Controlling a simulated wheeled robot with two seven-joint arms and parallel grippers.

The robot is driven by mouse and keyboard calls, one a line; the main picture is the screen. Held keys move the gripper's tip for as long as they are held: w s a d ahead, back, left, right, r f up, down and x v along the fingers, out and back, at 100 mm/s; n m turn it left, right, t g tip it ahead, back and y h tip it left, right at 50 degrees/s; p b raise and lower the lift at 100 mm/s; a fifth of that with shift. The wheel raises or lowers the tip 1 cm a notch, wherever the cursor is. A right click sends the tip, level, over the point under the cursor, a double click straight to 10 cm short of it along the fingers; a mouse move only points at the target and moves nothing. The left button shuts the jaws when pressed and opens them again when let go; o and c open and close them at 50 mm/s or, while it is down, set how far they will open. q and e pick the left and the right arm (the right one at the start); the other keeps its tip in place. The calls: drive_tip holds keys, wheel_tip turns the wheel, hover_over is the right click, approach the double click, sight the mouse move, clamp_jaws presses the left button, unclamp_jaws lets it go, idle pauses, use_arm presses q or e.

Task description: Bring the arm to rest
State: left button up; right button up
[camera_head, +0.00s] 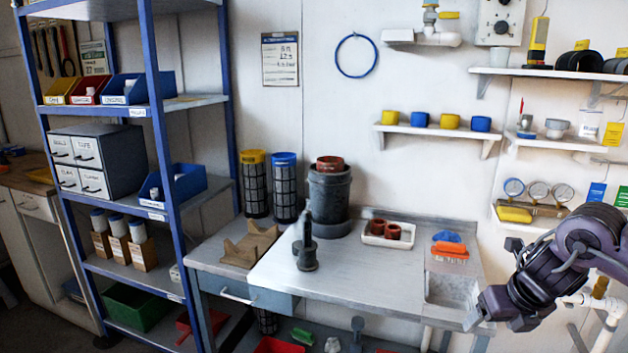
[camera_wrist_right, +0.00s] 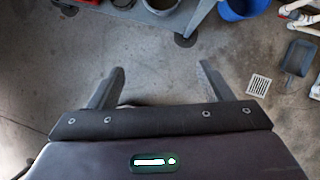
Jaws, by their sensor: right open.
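My right arm (camera_head: 582,240) comes in from the right edge of the head view, in front of the bench's right end. My right gripper (camera_head: 478,318) is at the lower right, near the bench's front right corner; its fingertips are small there. In the right wrist view the two fingers of my right gripper (camera_wrist_right: 160,80) stand wide apart with nothing between them, above the bare concrete floor. My left gripper does not show in either view.
The grey bench (camera_head: 350,272) holds a dark canister (camera_head: 329,200), a white tray (camera_head: 370,238) with red parts and a sink (camera_head: 452,290). White pipes (camera_head: 598,302) stand at the lower right. A blue bucket (camera_wrist_right: 238,9) and a floor drain (camera_wrist_right: 258,87) show below my right wrist.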

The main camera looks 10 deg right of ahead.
drive_tip(key=w+a+f+m+t+y+p, duration=0.15)
drive_tip(key=w+a+f+m+y, duration=0.35)
drive_tip(key=w+a+f, duration=0.8)
drive_tip(key=s+a+f+m+p, duration=0.1)
drive_tip(key=a+f+m, duration=0.2)
drive_tip(key=f+m, duration=1)
drive_tip(key=s+f+m+g+h+p, duration=0.1)
drive_tip(key=s+f+m+h, duration=0.45)
drive_tip(key=s+f, duration=1.85)
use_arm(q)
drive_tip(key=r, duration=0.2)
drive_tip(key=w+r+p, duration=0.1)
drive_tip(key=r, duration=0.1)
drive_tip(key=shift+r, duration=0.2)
use_arm(e)
drive_tip(key=s+a+f+m+g, duration=0.1)
drive_tip(key=s+f+m, duration=0.3)
drive_tip(key=s, duration=0.9)
drive_tip(key=s+a+f+m+g, duration=0.1)
drive_tip(key=s+f+m+g, duration=0.2)
drive_tip(key=s, duration=1)
wheel_tip(320, 180, down, 3)
drive_tip(key=shift+a+f+m, duration=0.2)
drive_tip(key=shift+a+m, duration=0.1)
drive_tip(key=shift+m, duration=0.35)
